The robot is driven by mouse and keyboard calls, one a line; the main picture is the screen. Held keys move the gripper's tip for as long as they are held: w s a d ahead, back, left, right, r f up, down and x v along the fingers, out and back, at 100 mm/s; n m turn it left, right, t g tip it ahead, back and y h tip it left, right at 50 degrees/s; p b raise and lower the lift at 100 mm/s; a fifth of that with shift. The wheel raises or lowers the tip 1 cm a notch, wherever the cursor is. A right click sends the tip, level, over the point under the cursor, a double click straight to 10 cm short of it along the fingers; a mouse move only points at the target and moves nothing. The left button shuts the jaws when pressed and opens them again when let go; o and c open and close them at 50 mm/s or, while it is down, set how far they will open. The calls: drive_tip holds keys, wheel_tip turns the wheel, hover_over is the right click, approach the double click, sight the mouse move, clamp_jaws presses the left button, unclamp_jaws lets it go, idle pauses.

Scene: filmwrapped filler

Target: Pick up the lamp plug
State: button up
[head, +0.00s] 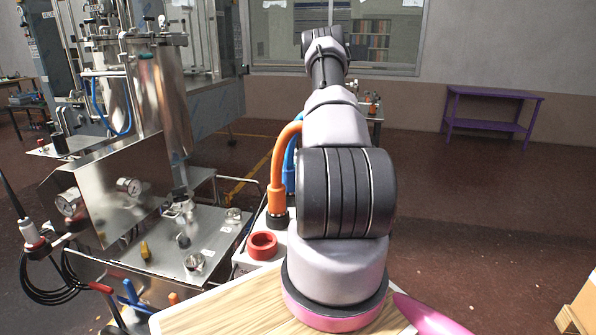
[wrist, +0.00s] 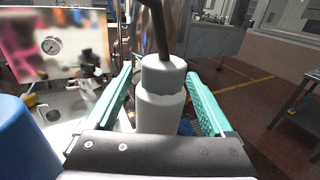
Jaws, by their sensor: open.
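A grey-and-white cylinder with a dark cable or stem rising from its top, which looks like the lamp plug (wrist: 160,108), stands upright in the middle of the wrist view. My gripper (wrist: 159,76) has its two teal fingers apart, one on each side of the cylinder. A gap shows on the left; whether the right finger touches it I cannot tell. The lower end of the cylinder is hidden behind the gripper body. In the head view my arm reaches forward and hides the gripper, and I cannot make out this plug there.
A blue rounded object (wrist: 22,142) is close at the left of the wrist view. In the head view, an orange connector (head: 277,200) and a red ring (head: 262,246) are left of my arm. A steel tank machine (head: 150,95) fills the left. A purple table (head: 490,95) stands far right.

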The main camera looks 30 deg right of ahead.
clamp_jaws()
drive_tip(key=shift+r, duration=0.1)
